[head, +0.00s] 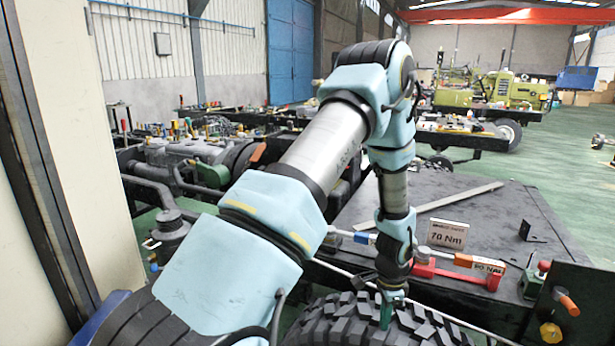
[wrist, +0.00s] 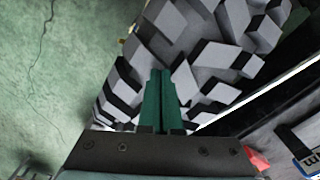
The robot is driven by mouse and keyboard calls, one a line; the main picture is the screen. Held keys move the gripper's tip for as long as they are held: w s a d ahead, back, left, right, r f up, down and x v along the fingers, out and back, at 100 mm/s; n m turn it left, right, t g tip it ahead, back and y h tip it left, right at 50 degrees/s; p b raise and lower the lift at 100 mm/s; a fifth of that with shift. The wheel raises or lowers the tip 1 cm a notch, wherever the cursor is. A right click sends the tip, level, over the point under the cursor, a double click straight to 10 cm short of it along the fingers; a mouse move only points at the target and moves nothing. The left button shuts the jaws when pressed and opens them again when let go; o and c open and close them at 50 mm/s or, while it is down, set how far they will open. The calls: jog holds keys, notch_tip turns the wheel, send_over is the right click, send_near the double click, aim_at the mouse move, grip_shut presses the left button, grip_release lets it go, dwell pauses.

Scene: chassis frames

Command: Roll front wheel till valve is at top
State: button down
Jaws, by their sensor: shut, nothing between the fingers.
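The front wheel's knobby black tyre (head: 370,325) shows at the bottom of the head view, with only its top tread in sight. Its chunky tread blocks (wrist: 195,60) fill the upper middle of the wrist view. My gripper (head: 386,318) points down at the top of the tread, its green fingers together and empty. In the wrist view the fingers (wrist: 160,85) lie over the tread; I cannot tell whether they touch it. The valve is not in view, and the rim and wheel side are hidden.
A dark chassis deck (head: 460,215) lies behind the wheel, with a "70 Nm" sign (head: 447,234), a red torque wrench (head: 455,272) and a long flat metal bar (head: 450,203). A thin rod runs beside the tyre. Green floor (wrist: 40,80) is clear left in the wrist view.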

jog(key=shift+w+a+f, duration=0.15)
jog(key=shift+a+f, duration=0.1)
jog(key=shift+a, duration=0.55)
jog(key=shift+r, duration=0.1)
notch_tip(320, 180, up, 8)
jog(key=p, duration=0.6)
jog(key=shift+w, duration=0.15)
dwell(0.3)
jog(key=shift+r, duration=0.1)
jog(key=s+a+r+n+t, duration=0.1)
jog(key=a+r+n, duration=1)
jog(key=a+r, duration=0.7)
jog(key=s+a+r+n, duration=0.4)
jog(key=s+a, duration=0.1)
jog(key=a, duration=0.1)
jog(key=shift+s+r+n+t, duration=0.25)
jog(key=shift+s+n+t, duration=0.05)
jog(key=shift+s+n, duration=0.1)
